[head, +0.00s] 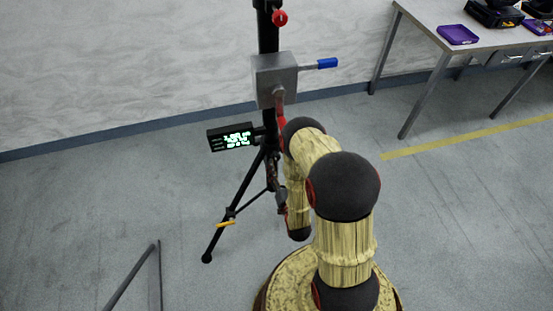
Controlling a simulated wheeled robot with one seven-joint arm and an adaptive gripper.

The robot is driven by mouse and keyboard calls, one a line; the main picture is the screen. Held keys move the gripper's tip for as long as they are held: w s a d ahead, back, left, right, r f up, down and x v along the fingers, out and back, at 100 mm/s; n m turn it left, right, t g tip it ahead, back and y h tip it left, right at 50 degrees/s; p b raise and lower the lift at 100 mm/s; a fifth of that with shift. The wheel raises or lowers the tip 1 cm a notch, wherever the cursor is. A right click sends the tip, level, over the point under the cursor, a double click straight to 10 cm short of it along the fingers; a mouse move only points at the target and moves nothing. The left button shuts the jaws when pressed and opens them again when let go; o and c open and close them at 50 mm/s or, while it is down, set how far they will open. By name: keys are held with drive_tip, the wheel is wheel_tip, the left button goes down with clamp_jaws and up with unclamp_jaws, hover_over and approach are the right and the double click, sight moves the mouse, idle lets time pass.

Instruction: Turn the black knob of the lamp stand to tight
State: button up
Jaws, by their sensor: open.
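The lamp stand (268,35) is a black upright pole on splayed tripod legs, left of my arm in the head view. I cannot clearly make out its black knob; it may be hidden by my arm or lost against the dark pole. My gripper (281,197) seems to be the small dark shape beside the lower part of the stand, partly covered by my arm. It is open, with nothing visible in it. I cannot tell whether it touches the stand.
A grey box (274,78) with a blue-tipped handle (326,63) is on the pole, below a red knob (280,18). A lit display (230,137) juts left. An orange-yellow lever (225,224) is low on a leg. A table (425,22) stands at upper right.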

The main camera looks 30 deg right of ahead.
drive_tip(key=v, duration=0.6)
idle(0.5)
